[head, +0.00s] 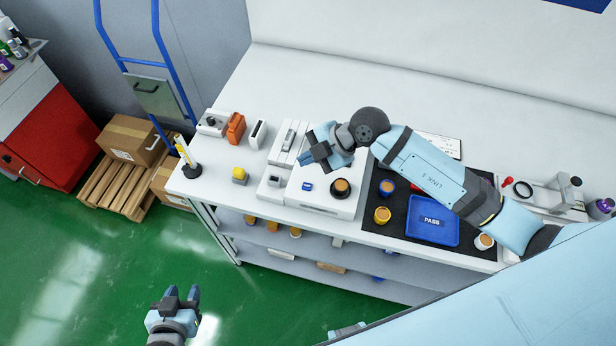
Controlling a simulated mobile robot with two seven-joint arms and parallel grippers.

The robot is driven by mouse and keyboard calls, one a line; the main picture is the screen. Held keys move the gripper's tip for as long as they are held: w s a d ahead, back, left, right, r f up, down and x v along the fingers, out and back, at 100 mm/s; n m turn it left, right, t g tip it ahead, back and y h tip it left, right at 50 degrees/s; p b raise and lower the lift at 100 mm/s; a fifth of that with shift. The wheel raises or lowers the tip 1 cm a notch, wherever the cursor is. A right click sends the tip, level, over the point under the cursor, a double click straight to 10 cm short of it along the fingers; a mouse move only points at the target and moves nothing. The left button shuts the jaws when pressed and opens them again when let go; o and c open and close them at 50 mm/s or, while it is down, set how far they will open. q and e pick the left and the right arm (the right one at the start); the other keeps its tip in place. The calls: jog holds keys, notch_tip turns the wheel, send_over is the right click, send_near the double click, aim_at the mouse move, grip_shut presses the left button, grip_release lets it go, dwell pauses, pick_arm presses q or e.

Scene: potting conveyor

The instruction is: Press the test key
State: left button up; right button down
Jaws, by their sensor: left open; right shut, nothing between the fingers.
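A white box-shaped device (325,203) stands on the white bench, with a small blue key (307,186) on its top. Right of the key is a round black fixture with an orange-brown centre (341,187). My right gripper (305,158) is shut and empty, over the back left part of the device. In the picture it lies just above the blue key and apart from it; its height is hard to judge. The gripper and arm hide part of the device's back. My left gripper (181,293) is open and empty, over the green floor in front of the bench.
A black mat (400,222) on the right holds a blue tray marked PASS (432,232) and several small jars. The bench's front left is clear.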

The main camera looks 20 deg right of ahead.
pick_arm(q)
jog(key=shift+s+f, duration=0.15)
jog(key=shift+s, duration=0.15)
pick_arm(e)
jog(key=shift+s, duration=0.1)
jog(key=b, duration=0.8)
send_over(308, 188)
notch_tip(308, 188, down, 7)
pick_arm(q)
notch_tip(308, 188, down, 7)
jog(key=shift+w+d+f, duration=0.2)
jog(key=shift+w+d, duration=0.15)
jog(key=shift+d, duration=0.05)
pick_arm(e)
jog(key=shift+f, duration=0.9)
pick_arm(q)
jog(key=shift+r, duration=0.15)
pick_arm(e)
jog(key=shift+f, duration=0.2)
jog(key=shift+f, duration=0.15)
pick_arm(q)
jog(key=shift+r, duration=0.1)
